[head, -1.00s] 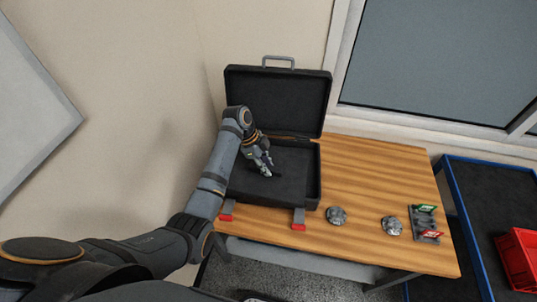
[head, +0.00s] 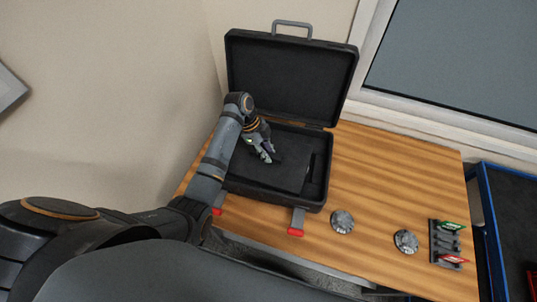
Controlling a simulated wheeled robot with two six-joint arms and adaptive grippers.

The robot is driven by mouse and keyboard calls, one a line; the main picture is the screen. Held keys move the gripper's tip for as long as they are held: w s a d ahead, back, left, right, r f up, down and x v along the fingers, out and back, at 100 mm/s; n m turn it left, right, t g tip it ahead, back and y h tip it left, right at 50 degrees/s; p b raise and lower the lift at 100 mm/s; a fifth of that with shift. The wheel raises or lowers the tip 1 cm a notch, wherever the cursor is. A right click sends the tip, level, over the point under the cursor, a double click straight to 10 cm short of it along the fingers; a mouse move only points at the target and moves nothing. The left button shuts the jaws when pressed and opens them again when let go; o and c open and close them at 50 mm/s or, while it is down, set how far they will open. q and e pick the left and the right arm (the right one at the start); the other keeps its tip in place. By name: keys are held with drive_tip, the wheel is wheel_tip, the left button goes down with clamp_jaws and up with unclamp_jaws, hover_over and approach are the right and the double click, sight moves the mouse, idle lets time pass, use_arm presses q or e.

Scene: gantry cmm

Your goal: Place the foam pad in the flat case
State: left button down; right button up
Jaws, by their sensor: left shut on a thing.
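The flat case (head: 322,190) stands open on the wooden table, its black lid raised at the back with a grey handle on top. My left gripper (head: 271,156) reaches down inside the case's base, with its fingers shut on a dark thing that I take to be the foam pad (head: 285,172). The pad looks dark grey against the dark interior, so its outline is hard to make out. A narrow black gap shows at its right, beside the case's right wall. The fingers hide part of it. My right gripper is not in view.
Two round metal parts (head: 342,221) and a small rack with green and red tags (head: 447,243) lie to the right. A blue-edged cart (head: 490,215) stands beyond.

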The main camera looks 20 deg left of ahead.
use_arm(q)
drive_tip(key=shift+d+f, duration=0.15)
drive_tip(key=shift+d, duration=0.05)
drive_tip(key=shift+s+d, duration=0.1)
drive_tip(key=shift+s, duration=0.05)
drive_tip(key=c, duration=1.1)
unclamp_jaws()
drive_tip(key=shift+s+a, duration=0.15)
drive_tip(key=shift+a, duration=0.2)
drive_tip(key=shift+c, duration=0.2)
drive_tip(key=shift+d, duration=0.15)
drive_tip(key=b+v, duration=0.2)
drive_tip(key=v, duration=0.5)
drive_tip(key=shift+f, duration=0.1)
drive_tip(key=p+v, duration=0.3)
drive_tip(key=v, duration=0.2)
drive_tip(key=shift+r+p, duration=0.3)
drive_tip(key=shift+p, duration=0.05)
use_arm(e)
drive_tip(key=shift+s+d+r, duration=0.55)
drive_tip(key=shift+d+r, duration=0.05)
